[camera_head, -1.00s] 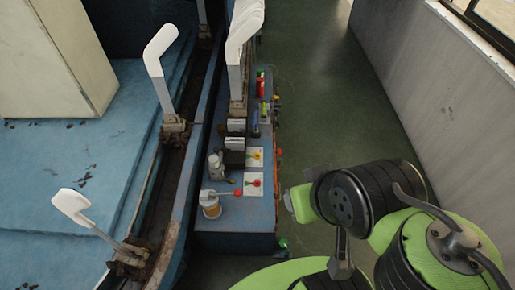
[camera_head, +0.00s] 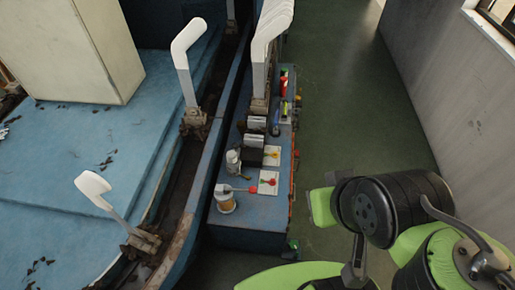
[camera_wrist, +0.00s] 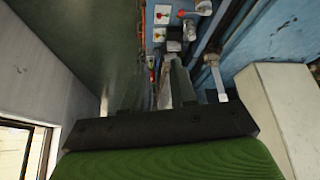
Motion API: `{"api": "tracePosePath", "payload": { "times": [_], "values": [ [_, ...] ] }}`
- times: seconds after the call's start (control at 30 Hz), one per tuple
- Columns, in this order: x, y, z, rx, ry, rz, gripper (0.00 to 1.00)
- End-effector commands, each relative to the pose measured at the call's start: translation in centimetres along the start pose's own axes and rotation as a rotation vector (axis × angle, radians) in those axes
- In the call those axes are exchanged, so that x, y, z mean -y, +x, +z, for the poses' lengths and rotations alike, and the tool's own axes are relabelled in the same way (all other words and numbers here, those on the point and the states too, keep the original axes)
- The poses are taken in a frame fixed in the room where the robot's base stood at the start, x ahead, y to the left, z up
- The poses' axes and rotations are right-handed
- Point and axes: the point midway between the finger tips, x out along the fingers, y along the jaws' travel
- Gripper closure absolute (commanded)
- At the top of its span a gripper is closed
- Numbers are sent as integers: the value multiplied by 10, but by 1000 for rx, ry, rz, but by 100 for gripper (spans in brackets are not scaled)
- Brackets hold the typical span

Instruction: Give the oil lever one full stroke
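The oil lever (camera_head: 238,190) is a short, thin arm with a red ball knob at its right end, set on a small amber oil cup (camera_head: 227,206). The cup stands at the near left corner of the blue machine box (camera_head: 255,238). The lever's red knob (camera_wrist: 181,13) also shows at the top of the wrist view, pointing left from the cup (camera_wrist: 204,8). My gripper (camera_wrist: 157,82) is open, its two dark fingers apart, and well short of the lever. The gripper is not visible in the head view, where only my green and black arm links show at lower right.
Beside the lever are a white plate with a red knob (camera_head: 268,184), one with a yellow knob (camera_head: 271,157) and a small grey fitting (camera_head: 233,162). White sock boards (camera_head: 188,50) stand upright on the left. The green floor (camera_head: 345,100) is clear up to the grey wall.

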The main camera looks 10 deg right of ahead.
Motion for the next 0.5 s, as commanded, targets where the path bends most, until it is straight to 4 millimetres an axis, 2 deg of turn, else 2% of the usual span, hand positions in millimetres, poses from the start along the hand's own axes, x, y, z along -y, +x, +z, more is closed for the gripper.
{"api": "tracePosePath", "payload": {
  "times": [0.03, 0.17, 0.5],
  "values": [
    [0, 0, 0, 0, 0, 0, 82],
    [0, 0, 0, 0, 0, 0, 100],
    [0, 0, 0, 0, 0, 0, 100]
  ]
}}
